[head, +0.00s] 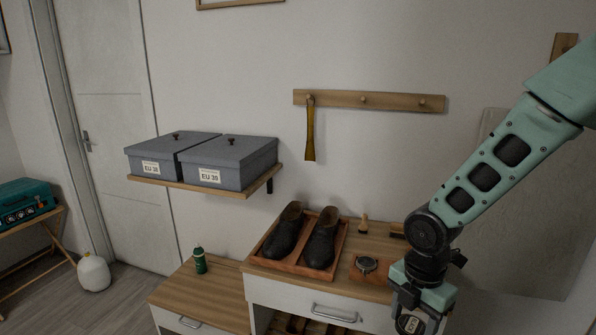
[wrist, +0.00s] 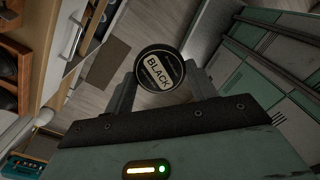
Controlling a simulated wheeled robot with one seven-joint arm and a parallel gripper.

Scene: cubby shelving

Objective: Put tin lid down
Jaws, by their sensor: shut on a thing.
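The tin lid (wrist: 160,68) is round and dark, with a pale "BLACK" label facing the wrist camera. My gripper (wrist: 160,85) is shut on it, one finger at each side. In the head view the lid (head: 409,324) shows low at the right, under my gripper (head: 413,309), in front of the cabinet's right part. A round tin (head: 366,264) sits on a small brown mat (head: 357,275) on the cabinet top (head: 255,264), left of and behind my gripper. The lid is apart from the tin.
A wooden tray (head: 341,248) with two dark shoes (head: 322,246) stands left of the tin. A small brush (head: 363,226) is behind it. A green bottle (head: 200,261) stands on the lower cabinet (head: 222,291). Grey boxes (head: 232,160) sit on a wall shelf.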

